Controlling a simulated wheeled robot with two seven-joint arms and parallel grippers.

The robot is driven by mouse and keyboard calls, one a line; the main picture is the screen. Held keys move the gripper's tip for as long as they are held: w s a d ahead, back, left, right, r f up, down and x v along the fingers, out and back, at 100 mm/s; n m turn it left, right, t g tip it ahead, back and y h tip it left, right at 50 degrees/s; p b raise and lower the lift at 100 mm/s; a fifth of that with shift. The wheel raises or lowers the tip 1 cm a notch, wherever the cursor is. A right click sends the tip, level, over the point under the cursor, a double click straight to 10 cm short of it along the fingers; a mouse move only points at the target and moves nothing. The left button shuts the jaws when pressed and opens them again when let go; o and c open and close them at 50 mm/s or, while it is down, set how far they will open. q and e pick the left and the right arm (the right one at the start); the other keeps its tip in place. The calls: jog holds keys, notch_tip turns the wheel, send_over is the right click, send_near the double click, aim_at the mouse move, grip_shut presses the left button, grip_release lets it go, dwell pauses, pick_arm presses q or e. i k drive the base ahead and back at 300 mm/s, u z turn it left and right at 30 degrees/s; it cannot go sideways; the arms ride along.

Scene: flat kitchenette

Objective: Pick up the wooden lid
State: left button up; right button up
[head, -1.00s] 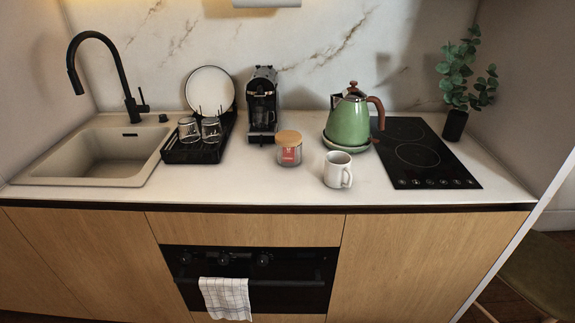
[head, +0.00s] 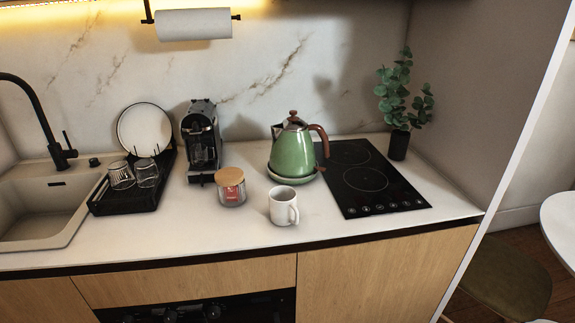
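The wooden lid (head: 230,176) is a round, light-brown disc. It sits on top of a glass jar (head: 232,194) with a red label, on the white counter in the middle of the head view. The jar stands upright, in front of the coffee machine and to the left of the white mug. Neither of my grippers shows in the head view.
A white mug (head: 283,206) stands close to the jar on its right. A green kettle (head: 293,150) is behind the mug, a black coffee machine (head: 201,140) behind the jar. A dish rack (head: 125,200) with glasses is at left. Counter (head: 190,232) in front of the jar is clear.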

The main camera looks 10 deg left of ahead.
aim_at(230, 176)
jog(key=z, duration=0.1)
jog(key=i, duration=1.05)
jog(key=u, duration=0.45)
